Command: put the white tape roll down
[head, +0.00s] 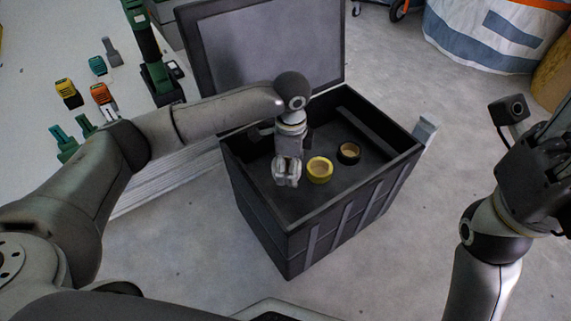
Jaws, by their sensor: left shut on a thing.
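My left gripper (286,181) points down inside the open black box, left of the yellow tape roll. It is shut on the white tape roll, which is mostly hidden by the fingers, so its outline is hard to make out. I cannot tell whether the roll touches the box floor. The black box (296,240) stands on the floor with its lid (262,40) raised at the back. My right gripper (540,165) is at the right edge, outside the box, and its fingers are not clear.
A yellow tape roll (319,169) and a black tape roll (349,153) lie inside the box. A white table (35,85) with several tools is at the left. A striped bag (480,35) stands at the back right.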

